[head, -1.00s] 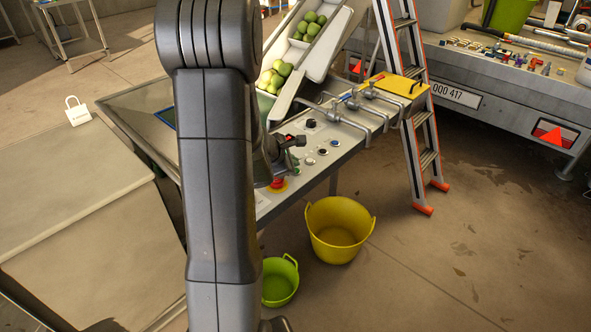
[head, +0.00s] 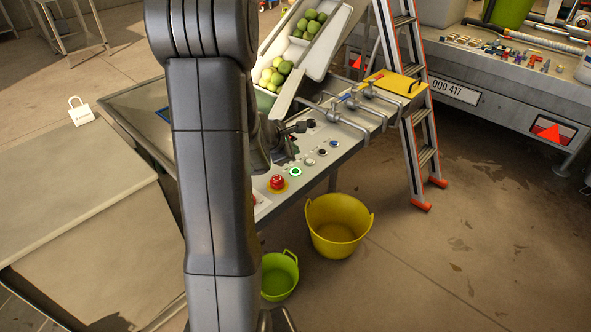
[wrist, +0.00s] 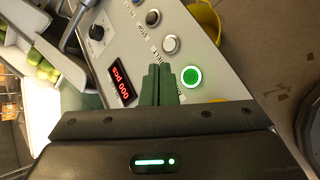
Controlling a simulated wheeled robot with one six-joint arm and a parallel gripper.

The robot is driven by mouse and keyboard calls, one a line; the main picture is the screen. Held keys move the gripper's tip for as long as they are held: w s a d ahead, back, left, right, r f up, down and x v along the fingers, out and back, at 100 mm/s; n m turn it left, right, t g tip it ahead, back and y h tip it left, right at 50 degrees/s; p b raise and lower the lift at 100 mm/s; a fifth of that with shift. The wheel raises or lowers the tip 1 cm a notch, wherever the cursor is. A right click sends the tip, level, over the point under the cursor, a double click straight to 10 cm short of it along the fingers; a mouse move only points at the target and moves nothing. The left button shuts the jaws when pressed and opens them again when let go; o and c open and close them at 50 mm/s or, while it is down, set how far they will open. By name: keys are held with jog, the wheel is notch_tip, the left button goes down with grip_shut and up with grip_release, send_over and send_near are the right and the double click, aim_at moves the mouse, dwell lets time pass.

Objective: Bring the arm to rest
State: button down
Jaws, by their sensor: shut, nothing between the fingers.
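My gripper (wrist: 158,85) shows in the wrist view with its two dark green fingers together and nothing between them. In the head view my arm crosses the left middle and hides much of the panel. The gripper (head: 299,127) is partly seen there, above the control panel. The panel (head: 335,155) carries a lit green button (head: 295,172), which also shows in the wrist view (wrist: 192,76) to the right of the fingers. A red mushroom button (head: 277,182) on a yellow base is nearer. A red display (wrist: 122,83) is left of the fingers; its text appears upside down.
Metal pipes with valves (head: 345,112) run along the panel's far side. A chute with green fruit (head: 275,72) rises behind. A ladder (head: 415,110) stands to the right. A yellow tub (head: 338,225) and green tub (head: 280,275) stand on the floor. Open floor lies at right.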

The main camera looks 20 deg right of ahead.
dwell(0.4)
jog(key=shift+f+b, duration=0.65)
jog(key=shift+f, duration=0.2)
jog(key=shift+r+p, duration=0.3)
jog(key=shift+p, duration=0.4)
jog(key=shift+f+p, duration=0.15)
jog(key=shift+p, duration=0.65)
jog(key=shift+r+p, duration=0.4)
jog(key=shift+p, duration=0.05)
notch_tip(320, 180, up, 5)
jog(key=shift+s+d+f+p, duration=0.1)
jog(key=shift+f+p, duration=0.1)
jog(key=shift+p, duration=1.05)
jog(key=shift+f, duration=0.15)
